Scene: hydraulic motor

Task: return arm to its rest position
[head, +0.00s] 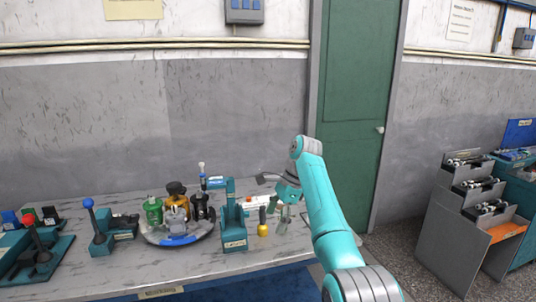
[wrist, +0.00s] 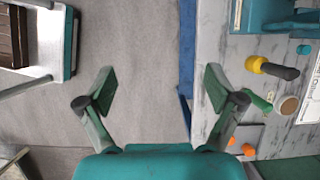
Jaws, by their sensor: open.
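My teal arm reaches over the right end of the workbench (head: 110,270) in the head view. My gripper (head: 280,211) hangs there, small in the picture, beside a yellow-and-black item (head: 263,228). In the wrist view my gripper (wrist: 160,88) is open, its two fingers wide apart with nothing between them. Grey floor (wrist: 150,40) shows between and beyond the fingers. The bench edge (wrist: 203,60) lies along the right finger.
The bench holds a round tray (head: 150,238) with several motor parts, a teal press (head: 232,215) and lever fixtures (head: 97,228). In the wrist view, the yellow-and-black item (wrist: 272,68) lies right of the fingers. A grey parts rack (head: 440,215) stands at right. A green door (head: 350,100) is behind.

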